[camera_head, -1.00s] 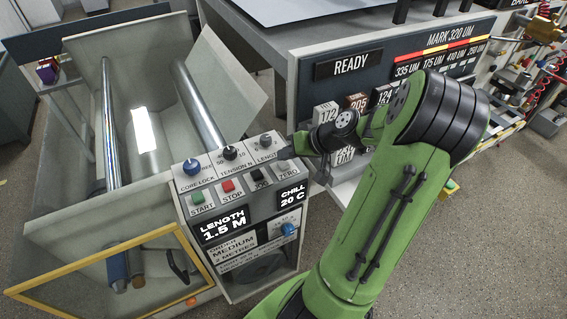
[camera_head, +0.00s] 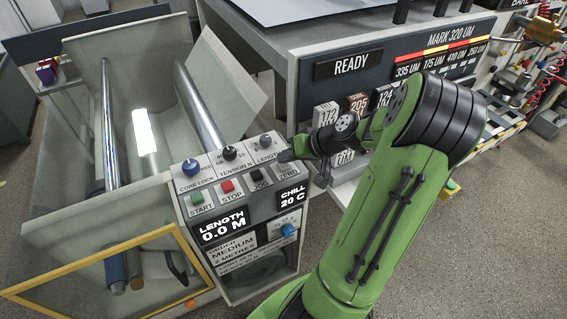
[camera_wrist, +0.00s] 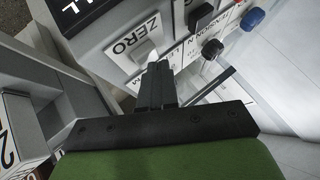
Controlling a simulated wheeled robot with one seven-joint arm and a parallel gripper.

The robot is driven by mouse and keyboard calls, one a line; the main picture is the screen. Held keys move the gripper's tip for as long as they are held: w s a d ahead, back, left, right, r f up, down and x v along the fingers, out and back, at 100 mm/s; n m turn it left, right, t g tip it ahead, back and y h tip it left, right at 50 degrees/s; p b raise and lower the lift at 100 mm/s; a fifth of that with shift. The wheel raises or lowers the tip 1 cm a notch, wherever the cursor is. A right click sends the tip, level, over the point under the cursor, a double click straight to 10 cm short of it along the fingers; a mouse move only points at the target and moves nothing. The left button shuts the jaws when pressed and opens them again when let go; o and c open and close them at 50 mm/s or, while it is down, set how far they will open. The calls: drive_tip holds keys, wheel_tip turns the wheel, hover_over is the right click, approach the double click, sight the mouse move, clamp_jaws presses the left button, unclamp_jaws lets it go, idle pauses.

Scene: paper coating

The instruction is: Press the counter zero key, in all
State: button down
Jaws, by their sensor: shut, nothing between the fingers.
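The zero key is a light grey key on the control panel (camera_head: 222,188), beside its ZERO label (camera_wrist: 138,35). In the wrist view the zero key (camera_wrist: 144,52) shows just ahead of my fingertips. My gripper (camera_head: 288,156) is shut and empty, at the panel's right edge over the key. In the wrist view my gripper (camera_wrist: 158,68) has its tips at the key's near edge; I cannot tell whether they touch. The length display (camera_head: 222,229) reads 0.0 M.
Close to the zero key are the black JOG key (camera_head: 257,175), red STOP key (camera_head: 227,187), green START key (camera_head: 197,197) and knobs, including the blue core lock knob (camera_head: 190,167). Sample blocks (camera_head: 326,115) stand on a shelf behind my wrist.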

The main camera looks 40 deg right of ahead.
sight(287, 165)
idle(0.4)
drive_tip(key=shift+r+p, duration=0.75)
drive_tip(key=shift+r, duration=0.1)
wheel_tip(287, 165, up, 5)
drive_tip(key=p, duration=0.4)
idle(0.4)
